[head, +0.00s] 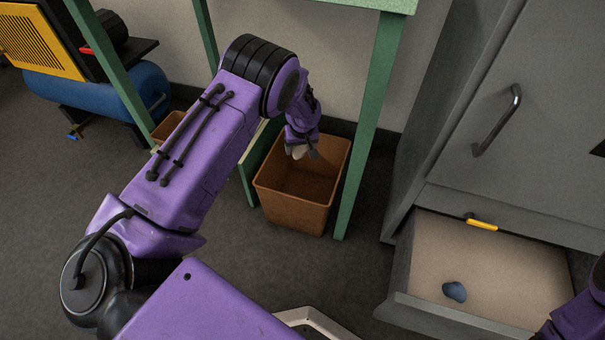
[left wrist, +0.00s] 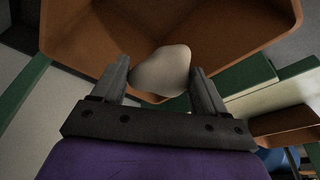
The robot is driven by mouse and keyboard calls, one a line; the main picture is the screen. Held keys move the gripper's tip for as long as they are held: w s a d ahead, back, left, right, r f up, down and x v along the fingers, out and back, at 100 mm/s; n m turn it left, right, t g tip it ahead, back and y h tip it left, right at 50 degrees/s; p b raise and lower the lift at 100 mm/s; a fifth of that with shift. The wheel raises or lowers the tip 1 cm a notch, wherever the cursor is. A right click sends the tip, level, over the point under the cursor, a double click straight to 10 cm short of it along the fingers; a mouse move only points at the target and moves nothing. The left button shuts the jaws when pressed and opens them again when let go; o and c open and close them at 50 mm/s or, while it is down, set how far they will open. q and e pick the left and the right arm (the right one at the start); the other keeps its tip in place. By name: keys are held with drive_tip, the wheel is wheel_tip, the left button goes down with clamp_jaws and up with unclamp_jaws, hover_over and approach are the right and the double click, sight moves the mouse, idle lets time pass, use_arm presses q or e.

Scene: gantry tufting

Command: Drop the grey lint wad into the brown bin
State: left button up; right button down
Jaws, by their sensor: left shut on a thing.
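The grey lint wad (head: 298,153) is a pale, rounded lump between the fingers of my left gripper (head: 301,150). In the left wrist view the wad (left wrist: 162,72) sits between the two fingertips, with the gripper (left wrist: 160,78) shut on it. The brown bin (head: 289,211) stands upright on the floor beside a green leg, with its top open. My left gripper is over the bin's opening, near its back part. In the left wrist view the bin (left wrist: 225,40) fills the space behind the wad. My right gripper is outside both views.
A green frame (head: 367,120) stands around the bin, with a leg close on its right. A second brown container (head: 168,126) is farther left. A grey cabinet (head: 480,110) at right has an open drawer (head: 515,260) holding a blue lump (head: 454,292). A blue tank (head: 110,90) lies back left.

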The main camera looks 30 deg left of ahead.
use_arm(q)
drive_tip(key=shift+f, duration=0.15)
drive_tip(key=o, duration=1.1)
drive_tip(key=shift+c, duration=0.2)
drive_tip(key=p+v, duration=0.4)
drive_tip(key=v, duration=0.6)
drive_tip(key=shift+d+r, duration=0.2)
